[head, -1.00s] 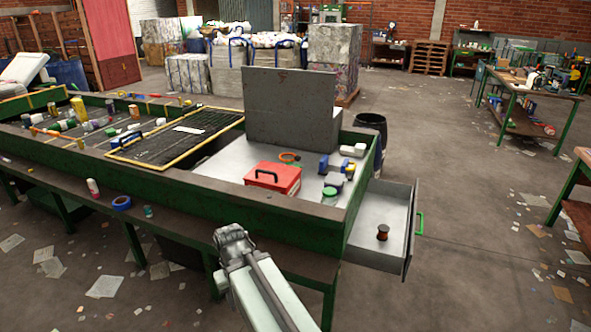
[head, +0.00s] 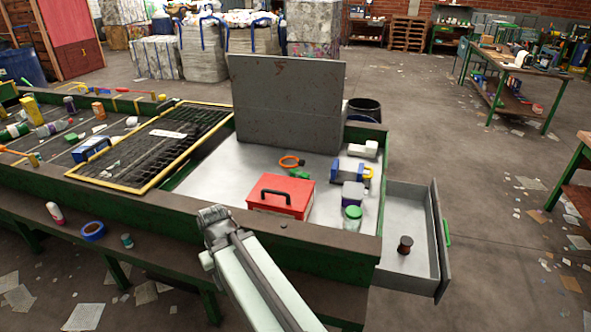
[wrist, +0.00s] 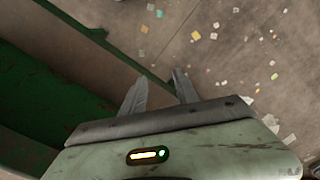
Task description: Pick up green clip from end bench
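A small green piece (head: 299,173), probably the green clip, lies on the pale top of the end bench (head: 215,178), just right of an orange ring (head: 291,161) and behind the red toolbox. It is too small for its shape to be clear. My gripper (head: 212,214) is in front of the bench's near wall, to the left of the red toolbox and away from the green piece. In the wrist view my gripper (wrist: 156,82) has its two fingers apart with nothing between them. That view shows a dark ledge, green metal and littered floor, but no clip.
The red toolbox (head: 281,197) and a green-lidded jar (head: 352,219) stand toward the bench's front. A grey upright panel (head: 287,105) closes the back. An open drawer (head: 408,262) holding a dark spool (head: 405,245) sticks out at right. Blue tape (head: 92,231) lies on the front ledge.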

